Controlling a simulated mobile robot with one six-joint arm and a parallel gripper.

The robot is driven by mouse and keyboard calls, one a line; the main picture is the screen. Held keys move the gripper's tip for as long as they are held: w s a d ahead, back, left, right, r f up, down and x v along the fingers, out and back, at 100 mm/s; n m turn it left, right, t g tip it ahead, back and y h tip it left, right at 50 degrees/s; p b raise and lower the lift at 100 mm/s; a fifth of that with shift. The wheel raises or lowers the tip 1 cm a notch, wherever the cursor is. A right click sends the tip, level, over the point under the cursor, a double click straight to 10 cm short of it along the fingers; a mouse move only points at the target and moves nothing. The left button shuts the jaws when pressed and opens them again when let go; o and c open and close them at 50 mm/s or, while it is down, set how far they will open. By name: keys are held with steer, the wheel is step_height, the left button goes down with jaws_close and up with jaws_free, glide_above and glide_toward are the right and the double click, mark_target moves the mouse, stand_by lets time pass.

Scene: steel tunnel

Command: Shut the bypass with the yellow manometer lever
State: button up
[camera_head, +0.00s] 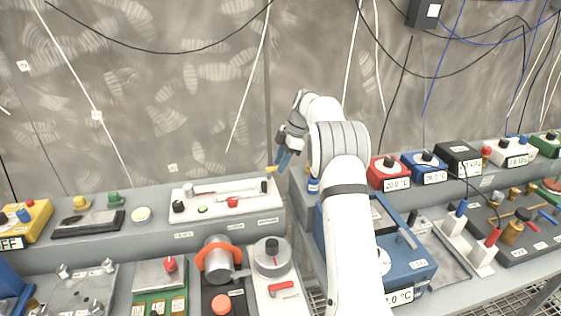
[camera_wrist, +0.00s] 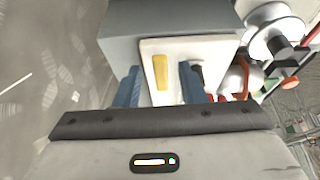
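The yellow lever (camera_head: 271,169) is a short bar at the right end of the white manometer panel (camera_head: 215,212), on the back ledge. In the wrist view the yellow lever (camera_wrist: 160,73) stands between my two blue fingers, over a white face (camera_wrist: 183,53), with space on both sides. My gripper (camera_head: 281,160) is just above and beside the lever in the head view. My gripper (camera_wrist: 160,88) is open and points at the panel's end. Whether a fingertip touches anything is not clear.
A red knob (camera_head: 232,202) and black knobs sit on the manometer panel. Red (camera_head: 388,174) and blue boxes are further right. An orange-ringed grey cylinder (camera_head: 219,258) and a round grey device (camera_head: 272,257) stand in front.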

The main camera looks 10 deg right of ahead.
steer(key=v, duration=0.7)
steer(key=shift+d+r, duration=0.2)
steer(key=shift+r, duration=0.15)
steer(key=shift+r, duration=0.1)
steer(key=s+a+r+m+t+h, duration=0.1)
steer(key=s+a+r+m, duration=0.3)
steer(key=s, duration=0.5)
steer(key=s+a+r+m+h, duration=0.15)
steer(key=s+r+m, duration=0.3)
steer(key=s, duration=0.45)
steer(key=s+f+m, duration=0.3)
steer(key=s, duration=0.5)
steer(key=s+a+f+m+t+h, duration=0.1)
steer(key=s+f+m, duration=0.2)
steer(key=s, duration=0.6)
steer(key=s+a+f+m+t+h, duration=0.1)
steer(key=s+f+m, duration=0.2)
steer(key=s, duration=0.5)
steer(key=shift+s+m, duration=0.35)
steer(key=shift+s, duration=0.05)
